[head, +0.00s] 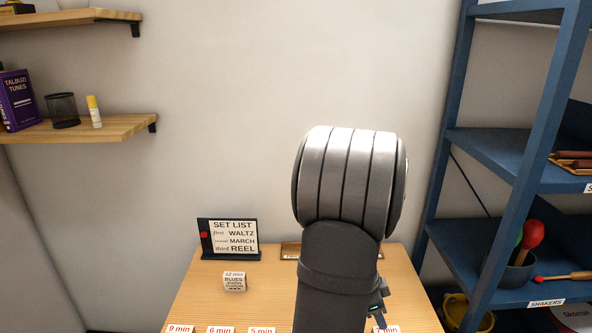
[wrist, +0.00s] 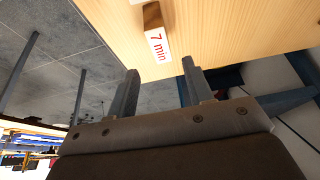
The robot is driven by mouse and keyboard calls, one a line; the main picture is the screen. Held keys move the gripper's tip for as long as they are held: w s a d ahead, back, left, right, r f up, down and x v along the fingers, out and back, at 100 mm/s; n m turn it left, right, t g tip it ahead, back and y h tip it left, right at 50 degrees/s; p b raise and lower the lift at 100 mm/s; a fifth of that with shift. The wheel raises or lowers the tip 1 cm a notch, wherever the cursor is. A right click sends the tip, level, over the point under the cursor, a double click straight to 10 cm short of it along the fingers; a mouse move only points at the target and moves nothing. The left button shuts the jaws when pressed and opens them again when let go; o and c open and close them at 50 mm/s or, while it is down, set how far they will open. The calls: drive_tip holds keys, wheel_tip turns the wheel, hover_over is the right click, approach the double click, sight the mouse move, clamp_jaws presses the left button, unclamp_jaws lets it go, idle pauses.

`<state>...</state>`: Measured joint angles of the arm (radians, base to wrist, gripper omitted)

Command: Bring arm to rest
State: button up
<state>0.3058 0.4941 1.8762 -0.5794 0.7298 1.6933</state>
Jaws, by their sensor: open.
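In the head view my arm rises in front of the wooden table (head: 200,300) and hides part of it. My gripper (wrist: 160,82) shows in the wrist view with its two fingers apart and nothing between them. The table edge and a wooden block with a "7 min" label (wrist: 157,35) lie beyond the fingertips, apart from them. In the head view the gripper's fingers cannot be made out; a small dark part (head: 377,305) shows at the right of my arm.
A set list sign (head: 229,239) and a small labelled block (head: 235,282) stand on the table's left side. Several minute labels (head: 221,329) line its front. A blue shelf rack (head: 480,150) stands right; wooden wall shelves (head: 90,128) hang left. Open air lies above the table's left half.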

drive_tip(key=x, duration=1.1)
drive_tip(key=shift+f, duration=0.35)
wheel_tip(320, 180, up, 4)
drive_tip(key=shift+r, duration=0.1)
drive_tip(key=s+d+r, duration=0.6)
drive_tip(key=s+r, duration=0.2)
drive_tip(key=s, duration=0.2)
hover_over(392, 329)
drive_tip(key=w+d, duration=0.6)
drive_tip(key=w, duration=0.6)
drive_tip(key=f, duration=0.1)
drive_tip(key=w+a+f, duration=0.4)
drive_tip(key=w, duration=0.2)
drive_tip(key=shift+a+f, duration=0.3)
drive_tip(key=shift+f, duration=0.1)
